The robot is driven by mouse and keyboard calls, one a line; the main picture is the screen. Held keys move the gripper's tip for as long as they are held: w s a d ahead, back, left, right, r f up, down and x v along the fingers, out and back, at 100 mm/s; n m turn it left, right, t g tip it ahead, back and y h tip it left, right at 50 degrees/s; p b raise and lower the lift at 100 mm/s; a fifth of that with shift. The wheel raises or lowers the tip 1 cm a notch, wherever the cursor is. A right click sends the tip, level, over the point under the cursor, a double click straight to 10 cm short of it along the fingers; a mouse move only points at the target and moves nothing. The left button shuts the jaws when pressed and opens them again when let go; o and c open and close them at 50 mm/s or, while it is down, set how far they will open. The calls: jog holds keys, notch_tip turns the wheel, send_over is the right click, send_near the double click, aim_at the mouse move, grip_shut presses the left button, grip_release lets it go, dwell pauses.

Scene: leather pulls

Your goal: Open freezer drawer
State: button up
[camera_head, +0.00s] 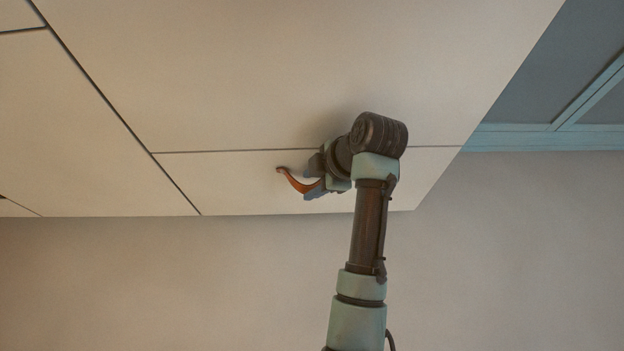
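The freezer drawer front (230,182) appears to be the low, pale panel below a thin horizontal seam, and no gap shows along its edges. An orange-brown leather pull (297,183) curves out from it. The pull's left end meets the panel, and its right part runs behind or between the fingers of my gripper (311,181). My gripper is at the right part of the pull, close to the panel. Its fingers are small and partly hidden by the wrist, so I cannot tell whether they are closed on the leather.
A large pale panel (270,70) lies above the drawer front. More panels (60,120) are at the left, across a dark seam. Blue-grey panelling (580,95) is at the upper right. The plain beige surface (150,285) below looks clear.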

grip_shut()
dwell(1.2)
